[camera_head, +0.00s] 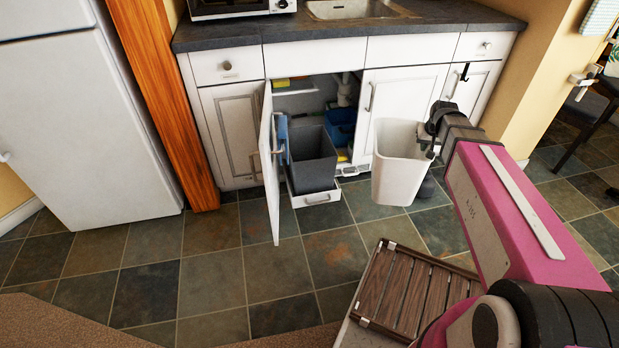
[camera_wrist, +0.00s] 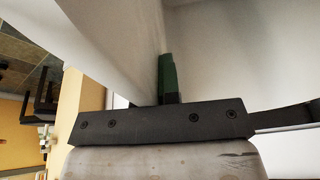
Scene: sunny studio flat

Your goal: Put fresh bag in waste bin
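A white, tapered bin (camera_head: 397,170) hangs in the air in front of the sink cabinet, roughly upright with its open top up. My gripper (camera_head: 434,140) is at its upper right rim and appears shut on its wall. In the wrist view, a green-padded finger (camera_wrist: 168,76) lies against the pale bin wall (camera_wrist: 225,60). A dark grey bin (camera_head: 314,160) stands upright on a white pull-out tray (camera_head: 318,198) at the open cabinet. I see no bag that I can make out; the floor of the white bin is hidden.
The cabinet door (camera_head: 270,165) stands open to the left of the grey bin, with a blue cloth (camera_head: 282,135) on its inside. A blue container (camera_head: 341,125) is inside the cabinet. A fridge (camera_head: 85,120) stands at left. The tiled floor (camera_head: 215,275) in front is clear.

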